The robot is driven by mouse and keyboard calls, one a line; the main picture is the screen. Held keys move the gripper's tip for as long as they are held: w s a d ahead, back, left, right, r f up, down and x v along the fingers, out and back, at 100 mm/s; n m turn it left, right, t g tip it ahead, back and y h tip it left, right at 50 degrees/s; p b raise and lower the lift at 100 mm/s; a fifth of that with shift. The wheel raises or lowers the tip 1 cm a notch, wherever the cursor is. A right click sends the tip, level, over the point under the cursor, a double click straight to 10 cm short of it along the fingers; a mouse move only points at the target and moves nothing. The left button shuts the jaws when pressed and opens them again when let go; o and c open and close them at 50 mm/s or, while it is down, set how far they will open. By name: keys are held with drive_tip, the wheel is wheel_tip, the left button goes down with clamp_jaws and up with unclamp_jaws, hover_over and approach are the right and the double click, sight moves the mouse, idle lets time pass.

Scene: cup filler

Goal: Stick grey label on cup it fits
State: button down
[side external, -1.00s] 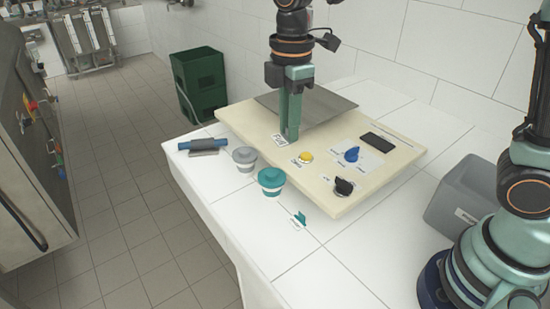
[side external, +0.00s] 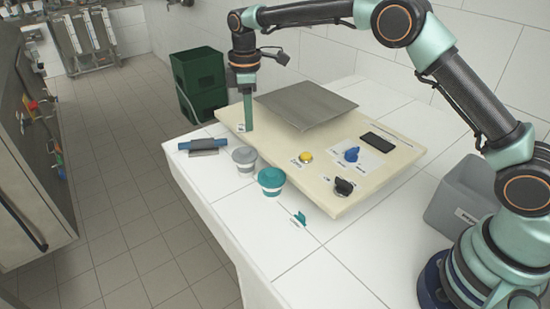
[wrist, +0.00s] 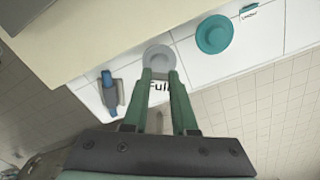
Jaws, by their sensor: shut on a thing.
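My gripper (side external: 247,128) is shut on a small pale label (side external: 241,127), held above the back left edge of the board. In the wrist view the label (wrist: 161,86) shows black lettering reading "Full" between the green fingers; its grey is hard to make out. The grey cup (side external: 245,160) stands upright on the white table, in front of and below my gripper. In the wrist view the grey cup (wrist: 159,55) is just beyond the fingertips, partly hidden by them. The teal cup (side external: 271,182) stands upright to its right.
A teal-backed label (side external: 299,219) lies on the table right of the teal cup. A blue roller (side external: 203,146) lies left of the grey cup. The cream board (side external: 320,180) carries a metal plate (side external: 305,104), a yellow button (side external: 305,157) and knobs. A grey bin (side external: 463,205) stands at right.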

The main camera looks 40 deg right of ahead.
sight(251, 151)
drive_tip(key=shift+f, duration=3.1)
drive_tip(key=shift+f, duration=0.3)
drive_tip(key=c, duration=0.6)
unclamp_jaws()
drive_tip(key=shift+r, duration=0.1)
wheel_tip(251, 151, up, 11)
drive_tip(key=shift+f, duration=0.15)
drive_tip(key=shift+r, duration=0.65)
